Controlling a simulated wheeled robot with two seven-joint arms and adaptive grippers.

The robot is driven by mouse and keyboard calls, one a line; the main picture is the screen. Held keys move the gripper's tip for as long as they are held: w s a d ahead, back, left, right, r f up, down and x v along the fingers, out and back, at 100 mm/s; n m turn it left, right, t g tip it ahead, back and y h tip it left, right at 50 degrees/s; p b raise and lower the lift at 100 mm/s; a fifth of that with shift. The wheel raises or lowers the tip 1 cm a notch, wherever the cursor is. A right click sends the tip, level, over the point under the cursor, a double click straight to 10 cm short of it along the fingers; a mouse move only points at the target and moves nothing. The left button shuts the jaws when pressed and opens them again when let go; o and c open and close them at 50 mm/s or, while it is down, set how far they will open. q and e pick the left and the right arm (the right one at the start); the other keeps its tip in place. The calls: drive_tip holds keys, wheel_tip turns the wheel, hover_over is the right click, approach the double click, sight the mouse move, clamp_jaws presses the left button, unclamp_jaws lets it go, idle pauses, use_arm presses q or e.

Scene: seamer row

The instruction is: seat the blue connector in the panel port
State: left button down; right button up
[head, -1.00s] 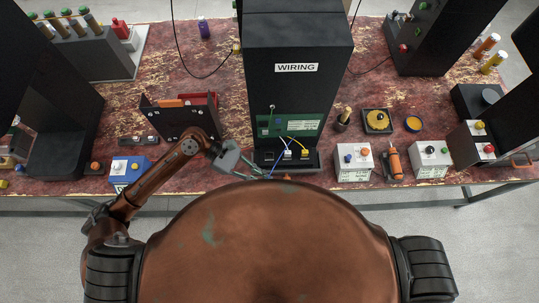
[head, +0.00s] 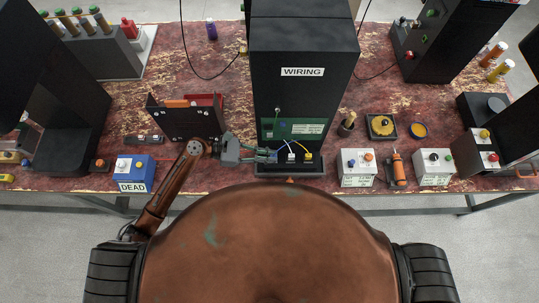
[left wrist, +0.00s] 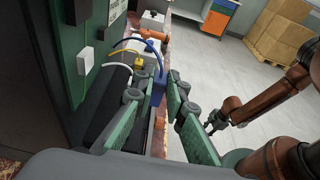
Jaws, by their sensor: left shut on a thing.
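The blue connector (left wrist: 158,88) is between the green fingers of my left gripper (left wrist: 160,100) in the left wrist view, with its blue cable arcing up from it. In the head view my left gripper (head: 268,155) is at the left front of the black WIRING unit (head: 303,95), below its green panel (head: 312,128). The connector is mostly hidden by the fingers there. The green panel (left wrist: 72,45) stands left of the fingers in the left wrist view, apart from the connector. My right gripper (left wrist: 217,120) shows small in that view; its jaw state is unclear.
A white plug (head: 291,157) and a yellow plug (head: 309,157) sit on the unit's black ledge, right of my left gripper. A red-and-black bin (head: 188,117) stands to the left. A blue box marked DEAD (head: 134,173) and a white button box (head: 357,167) are near the table's front edge.

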use_arm(q)
drive_tip(key=w+f, duration=0.3)
drive_tip(key=f, duration=0.1)
drive_tip(key=shift+w+f+b, duration=0.35)
wheel_tip(320, 180, down, 3)
drive_tip(key=shift+f, duration=0.15)
drive_tip(key=c, duration=2)
unclamp_jaws()
drive_tip(key=shift+o, duration=0.3)
